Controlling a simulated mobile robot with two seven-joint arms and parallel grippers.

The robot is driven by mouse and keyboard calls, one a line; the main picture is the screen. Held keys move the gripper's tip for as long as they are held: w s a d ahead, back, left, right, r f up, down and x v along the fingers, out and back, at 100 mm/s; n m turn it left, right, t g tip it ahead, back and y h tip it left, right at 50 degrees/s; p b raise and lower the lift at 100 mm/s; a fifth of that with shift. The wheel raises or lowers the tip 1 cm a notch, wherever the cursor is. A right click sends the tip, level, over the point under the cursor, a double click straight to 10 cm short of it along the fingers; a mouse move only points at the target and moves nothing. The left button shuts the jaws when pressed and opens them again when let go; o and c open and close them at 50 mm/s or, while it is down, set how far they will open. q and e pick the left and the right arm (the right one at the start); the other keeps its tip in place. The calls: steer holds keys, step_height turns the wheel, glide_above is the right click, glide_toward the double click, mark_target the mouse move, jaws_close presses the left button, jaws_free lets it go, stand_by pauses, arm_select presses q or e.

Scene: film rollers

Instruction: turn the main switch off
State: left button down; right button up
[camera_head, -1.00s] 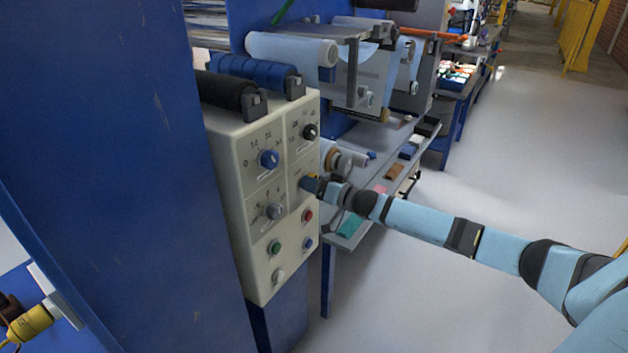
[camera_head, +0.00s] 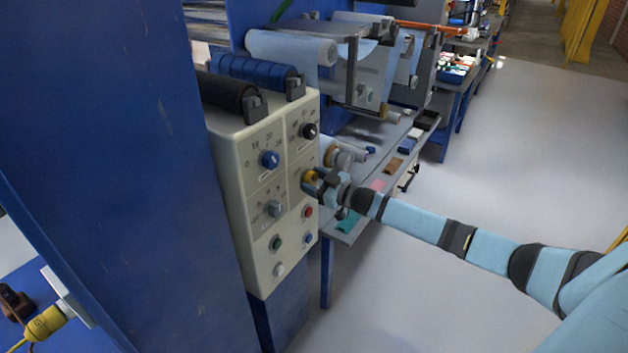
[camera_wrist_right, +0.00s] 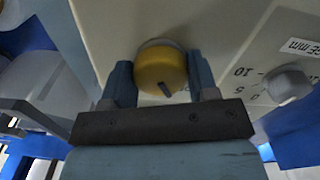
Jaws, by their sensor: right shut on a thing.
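A cream control panel (camera_head: 235,165) stands upright on the blue machine frame. On its right side is a round yellow knob (camera_head: 309,177) with a dark mark, which I take for the main switch. My right gripper (camera_head: 315,184) reaches it from the right. In the right wrist view, the yellow knob (camera_wrist_right: 160,68) sits between the two blue fingers of my right gripper (camera_wrist_right: 162,80), which is shut on it. The fingers partly hide the knob in the head view. My left gripper is not in view.
The panel also carries a blue dial (camera_head: 269,159), a black dial (camera_head: 309,131), a grey dial (camera_head: 274,209), a red button (camera_head: 307,212) and a green button (camera_head: 276,243). A grey shelf (camera_head: 345,238) with small items lies behind my right arm. Open floor lies to the right.

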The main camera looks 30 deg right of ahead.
steer(key=shift+n, duration=0.6)
steer(key=o, duration=0.9)
steer(key=shift+r, duration=0.1)
steer(key=shift+o, duration=0.2)
steer(key=shift+s+d, duration=0.25)
steer(key=shift+s, duration=0.3)
steer(key=v, duration=1.2)
steer(key=shift+s, duration=0.25)
steer(key=shift+d, duration=0.15)
